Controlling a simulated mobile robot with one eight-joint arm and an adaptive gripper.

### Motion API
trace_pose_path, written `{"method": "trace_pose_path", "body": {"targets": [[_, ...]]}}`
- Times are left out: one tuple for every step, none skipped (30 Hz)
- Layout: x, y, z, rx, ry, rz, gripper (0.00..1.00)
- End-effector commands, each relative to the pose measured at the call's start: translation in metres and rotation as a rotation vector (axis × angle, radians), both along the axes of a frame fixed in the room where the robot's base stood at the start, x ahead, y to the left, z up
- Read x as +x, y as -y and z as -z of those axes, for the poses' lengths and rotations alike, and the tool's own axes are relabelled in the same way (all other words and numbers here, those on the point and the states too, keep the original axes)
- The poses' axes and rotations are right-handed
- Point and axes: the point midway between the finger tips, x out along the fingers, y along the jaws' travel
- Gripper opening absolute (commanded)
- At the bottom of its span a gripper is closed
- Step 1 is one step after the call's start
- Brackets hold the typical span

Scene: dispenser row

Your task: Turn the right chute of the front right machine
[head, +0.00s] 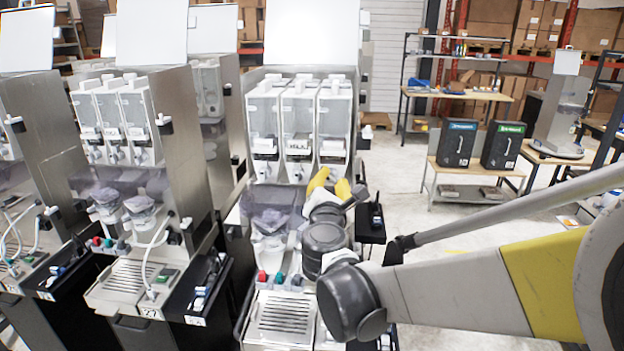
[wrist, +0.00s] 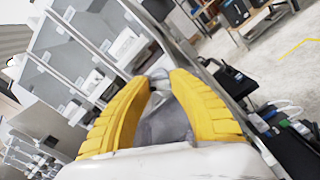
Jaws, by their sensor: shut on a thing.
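The front right machine (head: 300,130) stands in the middle of the head view, with three clear canisters side by side and a chute low on each. My gripper (head: 330,183) is at the foot of the right canister (head: 333,120). In the wrist view my gripper's yellow fingers (wrist: 160,80) are closed around the grey right chute (wrist: 164,122), one finger on each side. In the head view the fingers and wrist hide most of that chute, so its exact angle cannot be told. The middle chute (head: 297,170) and left chute (head: 263,170) are free.
Coloured knobs (head: 279,278) and a drip grille (head: 285,315) are below on the same machine. A black side tray (head: 371,220) is to its right. Another machine (head: 150,170) stands to the left. Open floor and a bench (head: 470,185) lie beyond on the right.

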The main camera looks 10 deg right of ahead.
Motion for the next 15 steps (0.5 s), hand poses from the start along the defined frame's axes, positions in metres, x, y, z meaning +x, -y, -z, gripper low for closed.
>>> {"method": "trace_pose_path", "body": {"targets": [[0.0003,0.0002,-0.0003,0.002,0.001,0.000,0.00],[0.0003,0.0002,-0.0003,0.003,0.001,0.000,0.00],[0.0003,0.0002,-0.0003,0.004,0.001,0.000,0.00],[0.0003,0.0002,-0.0003,0.004,0.001,0.000,0.00],[0.0003,0.0002,-0.0003,0.004,0.001,0.000,0.00],[0.0003,0.0002,-0.0003,0.004,0.001,0.000,0.00],[0.0003,0.0001,-0.0004,0.004,0.001,0.000,0.00],[0.0003,0.0001,-0.0004,0.003,0.001,0.000,0.00],[0.0003,0.0001,-0.0004,0.003,0.001,0.000,0.00],[0.0003,0.0001,-0.0004,0.003,0.001,0.000,0.00],[0.0003,0.0001,-0.0004,0.003,0.001,0.000,0.00],[0.0003,0.0001,-0.0004,0.003,0.001,0.000,0.34],[0.0003,0.0000,-0.0003,0.003,0.001,0.000,0.43],[0.0003,0.0001,-0.0002,0.003,0.001,0.000,0.49],[0.0003,0.0001,-0.0002,0.003,0.001,0.000,0.49]]}}
